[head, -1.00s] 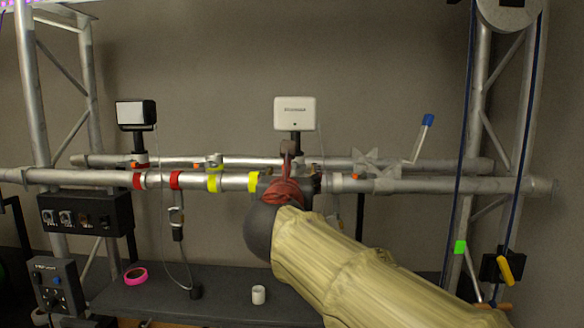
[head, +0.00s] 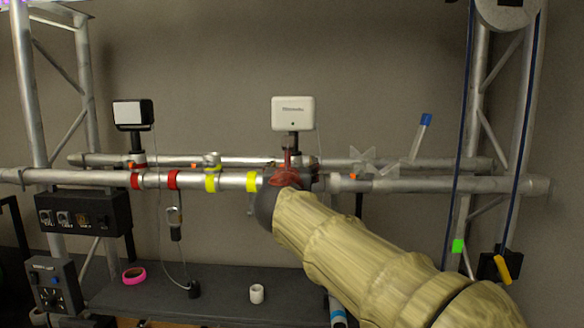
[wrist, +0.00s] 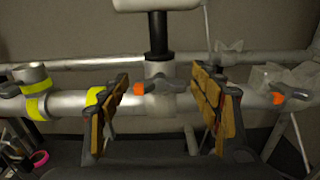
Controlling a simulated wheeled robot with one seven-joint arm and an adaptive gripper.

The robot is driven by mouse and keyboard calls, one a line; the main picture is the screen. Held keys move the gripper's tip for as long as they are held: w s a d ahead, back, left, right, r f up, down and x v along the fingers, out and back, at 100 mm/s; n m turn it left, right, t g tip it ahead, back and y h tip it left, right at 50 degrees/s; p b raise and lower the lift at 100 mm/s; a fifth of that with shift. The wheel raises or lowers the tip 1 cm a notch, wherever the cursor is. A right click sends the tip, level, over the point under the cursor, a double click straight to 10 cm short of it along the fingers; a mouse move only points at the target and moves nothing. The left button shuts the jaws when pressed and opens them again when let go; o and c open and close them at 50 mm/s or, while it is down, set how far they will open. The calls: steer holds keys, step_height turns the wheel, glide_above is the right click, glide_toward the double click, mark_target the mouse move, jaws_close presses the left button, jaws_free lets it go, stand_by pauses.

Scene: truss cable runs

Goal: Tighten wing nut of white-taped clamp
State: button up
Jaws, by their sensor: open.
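A pale clamp (wrist: 160,72) sits on the front tube in the middle of the wrist view, under the black post of a white box. I take it as the white-taped one; its tape is hard to tell from the pale metal. Its wing nut (wrist: 172,86) faces me, with grey wings lying about level and an orange tip at the left. My gripper (wrist: 163,108) is open, with one tan-padded finger on each side of the nut and visible gaps to it. In the head view my gripper (head: 287,172) hides most of this clamp.
A yellow-taped clamp (wrist: 33,92) is to the left, and another clamp with an orange-tipped nut (wrist: 272,92) is to the right. The white box (head: 293,113) stands above the tube. A second tube runs behind. A dark shelf (head: 215,282) lies below.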

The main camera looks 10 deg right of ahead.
steer(key=shift+c, duration=1)
steer(key=c, duration=1)
